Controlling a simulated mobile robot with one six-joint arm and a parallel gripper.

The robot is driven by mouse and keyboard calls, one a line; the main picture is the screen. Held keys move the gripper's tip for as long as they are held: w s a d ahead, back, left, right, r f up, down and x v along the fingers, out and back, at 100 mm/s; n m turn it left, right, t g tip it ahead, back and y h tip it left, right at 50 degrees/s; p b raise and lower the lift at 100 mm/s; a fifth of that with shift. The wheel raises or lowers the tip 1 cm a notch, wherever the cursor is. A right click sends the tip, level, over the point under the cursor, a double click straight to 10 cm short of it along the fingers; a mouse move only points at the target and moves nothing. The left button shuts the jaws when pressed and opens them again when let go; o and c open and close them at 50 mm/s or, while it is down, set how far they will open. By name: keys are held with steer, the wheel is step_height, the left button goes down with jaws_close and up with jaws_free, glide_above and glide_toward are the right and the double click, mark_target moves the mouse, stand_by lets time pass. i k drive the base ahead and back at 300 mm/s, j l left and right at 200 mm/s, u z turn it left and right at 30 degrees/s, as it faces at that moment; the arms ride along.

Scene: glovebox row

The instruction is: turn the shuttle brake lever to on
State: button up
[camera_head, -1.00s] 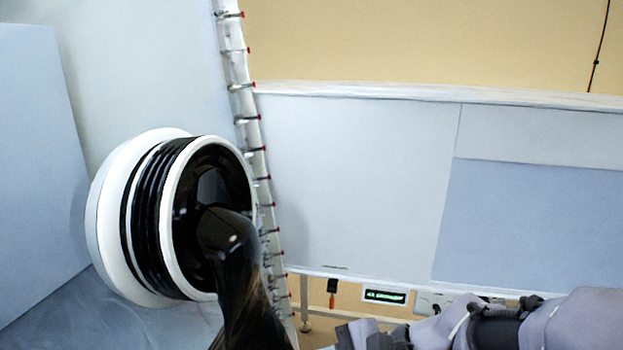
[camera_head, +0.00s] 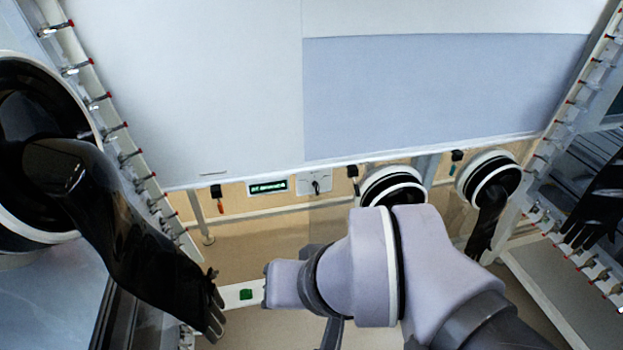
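A small light plate with a dark lever-like handle (camera_head: 316,185) is on the tan wall below the big panel, right of a green-lit display. It may be the shuttle brake lever, but it is too small to read its setting or any label. My arm, in pale lilac links, reaches in from the lower right, below and in front of that plate. No fingers of my gripper can be made out, and nothing is seen touching the handle.
A large black glove (camera_head: 130,235) hangs from a port at left, its fingers near my arm. Another glove (camera_head: 487,222) hangs from a port at right. The green display (camera_head: 268,187) sits left of the plate. A white strip with a green square (camera_head: 245,294) lies between glove and arm.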

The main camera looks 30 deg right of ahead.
mark_target(356, 186)
steer(key=i+l+z, duration=0.2)
steer(key=z, duration=0.25)
steer(key=i+l+z, duration=0.1)
steer(key=i+z, duration=0.15)
steer(key=z, duration=0.25)
